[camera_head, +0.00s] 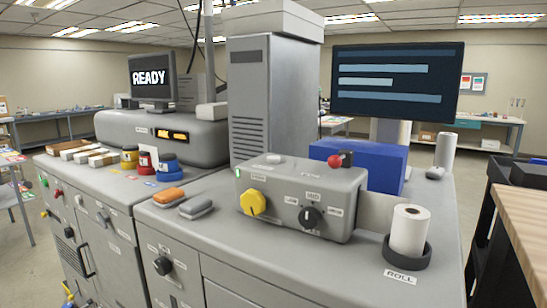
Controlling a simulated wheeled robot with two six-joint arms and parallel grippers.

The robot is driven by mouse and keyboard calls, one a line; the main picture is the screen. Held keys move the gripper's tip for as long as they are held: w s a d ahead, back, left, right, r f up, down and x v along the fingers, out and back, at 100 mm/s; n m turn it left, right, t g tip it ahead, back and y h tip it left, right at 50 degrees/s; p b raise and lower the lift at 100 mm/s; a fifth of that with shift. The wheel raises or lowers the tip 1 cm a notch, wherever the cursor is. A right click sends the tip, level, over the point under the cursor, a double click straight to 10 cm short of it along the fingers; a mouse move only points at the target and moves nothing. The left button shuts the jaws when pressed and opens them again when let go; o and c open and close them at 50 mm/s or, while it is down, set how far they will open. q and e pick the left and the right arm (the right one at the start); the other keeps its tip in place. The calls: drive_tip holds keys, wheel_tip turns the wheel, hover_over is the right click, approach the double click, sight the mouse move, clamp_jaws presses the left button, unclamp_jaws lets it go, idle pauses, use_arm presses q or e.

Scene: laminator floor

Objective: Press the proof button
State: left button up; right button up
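I cannot read which control is labelled as the proof button. A grey control box (290,195) stands on the grey machine counter. It carries a yellow knob (253,202), a black knob (309,217), a small green light or button (238,172) and a pale round button (274,159) on top. A red ball-topped part (335,160) shows at its back right. A green button (43,180) and a red button (58,192) sit on the front of the left cabinet. Neither of my grippers shows in this view.
A white roll (409,230) stands in a dark holder at the counter's right, by a ROLL label (400,277). A blue box (375,166) is behind the control box. Orange (168,195) and grey (196,207) blocks lie left of it. A wooden-topped bench (525,215) is at right.

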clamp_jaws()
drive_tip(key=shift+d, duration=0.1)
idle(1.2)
